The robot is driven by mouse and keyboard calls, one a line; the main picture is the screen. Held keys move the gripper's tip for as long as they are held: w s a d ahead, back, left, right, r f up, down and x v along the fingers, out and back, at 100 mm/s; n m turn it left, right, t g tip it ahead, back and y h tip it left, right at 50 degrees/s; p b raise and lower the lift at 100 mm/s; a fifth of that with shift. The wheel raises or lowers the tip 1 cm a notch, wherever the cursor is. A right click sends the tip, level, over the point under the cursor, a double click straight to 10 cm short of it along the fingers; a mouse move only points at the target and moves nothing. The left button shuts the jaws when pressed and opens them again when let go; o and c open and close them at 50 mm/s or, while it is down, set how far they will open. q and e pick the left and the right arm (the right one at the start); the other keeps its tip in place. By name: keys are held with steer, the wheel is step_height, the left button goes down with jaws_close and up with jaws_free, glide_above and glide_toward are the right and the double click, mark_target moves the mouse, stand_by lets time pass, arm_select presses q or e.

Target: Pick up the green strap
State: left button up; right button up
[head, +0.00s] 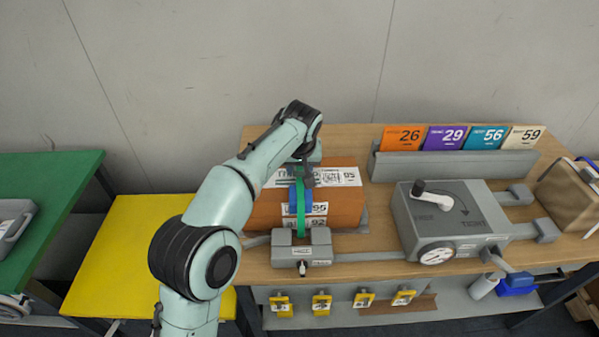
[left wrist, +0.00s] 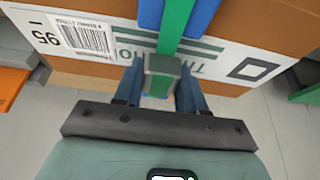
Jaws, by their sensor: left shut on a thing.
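A brown box (head: 262,212) with white labels sits on the wooden bench. The green strap (head: 301,222) runs down its front over a blue pad (head: 307,198) to a grey tensioner block (head: 290,254). My left gripper (head: 303,180) reaches over the box's top at the strap's upper end. In the left wrist view, the green strap (left wrist: 176,28) ends in a grey end piece (left wrist: 163,66), and my left gripper (left wrist: 160,82) is shut on that piece. The strap's far side is partly hidden by my gripper. My right gripper is not in view.
A grey machine (head: 450,214) with a crank and dial stands right of the box. Numbered cards (head: 480,138) stand in a grey holder behind it. A tan bag (head: 570,195) is at the far right. A yellow table (head: 130,240) is at left.

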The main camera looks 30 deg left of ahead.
arm_select(q)
steer(key=shift+r, duration=0.15)
step_height(320, 180, up, 20)
steer(key=p, duration=0.9)
steer(key=shift+p, duration=0.3)
steer(key=shift+f, duration=0.2)
